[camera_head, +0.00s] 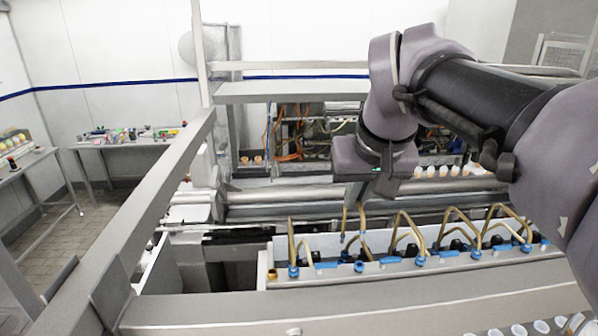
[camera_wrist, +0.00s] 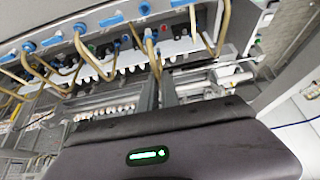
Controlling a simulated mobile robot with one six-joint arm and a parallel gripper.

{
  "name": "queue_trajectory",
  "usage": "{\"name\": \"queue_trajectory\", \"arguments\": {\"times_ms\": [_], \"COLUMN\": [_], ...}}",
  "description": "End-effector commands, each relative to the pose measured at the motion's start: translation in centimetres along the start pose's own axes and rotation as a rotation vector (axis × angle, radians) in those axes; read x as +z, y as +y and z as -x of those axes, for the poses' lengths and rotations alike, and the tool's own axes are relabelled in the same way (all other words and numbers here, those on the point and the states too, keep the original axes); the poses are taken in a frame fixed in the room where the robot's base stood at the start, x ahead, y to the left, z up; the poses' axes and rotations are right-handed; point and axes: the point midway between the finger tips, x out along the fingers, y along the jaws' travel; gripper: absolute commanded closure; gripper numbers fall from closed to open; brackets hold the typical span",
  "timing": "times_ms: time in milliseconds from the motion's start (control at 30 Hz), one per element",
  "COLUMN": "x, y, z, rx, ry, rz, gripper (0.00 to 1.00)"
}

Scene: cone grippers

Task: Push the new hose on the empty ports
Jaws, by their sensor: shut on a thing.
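My gripper (camera_head: 354,203) points down over the row of ports in the head view. It is shut on a tan bent hose (camera_head: 363,220), whose legs hang below the fingers. In the wrist view my gripper's fingers (camera_wrist: 158,88) close around the hose (camera_wrist: 151,52). A blue fitting (camera_head: 359,267) sits just below the hose; I cannot tell whether the hose touches it. A bare brass port (camera_head: 272,274) stands at the left end of the row. Other tan hoses (camera_head: 408,230) stand as arches on blue fittings to the right, and one (camera_head: 292,245) stands to the left.
The metal rail (camera_head: 340,279) carries the ports. A grey beam (camera_head: 170,175) runs along the left, and another (camera_head: 350,313) crosses the front. White cups (camera_head: 440,171) stand behind the row. A table with small items (camera_head: 127,138) is far left.

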Motion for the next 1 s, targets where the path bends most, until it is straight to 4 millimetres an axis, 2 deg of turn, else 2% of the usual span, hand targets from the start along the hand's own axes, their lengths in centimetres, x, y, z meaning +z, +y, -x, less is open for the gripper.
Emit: {"name": "queue_trajectory", "arguments": {"times_ms": [167, 600, 1000], "x": [0.0, 1.8, 1.6], "y": [0.0, 0.0, 0.0], "z": [0.2, -3.0, -3.0], "rx": [0.0, 0.0, 0.0], "ry": [0.001, 0.001, 0.001], "rz": [0.0, 0.001, 0.001], "gripper": [1.0, 1.0, 1.0]}}
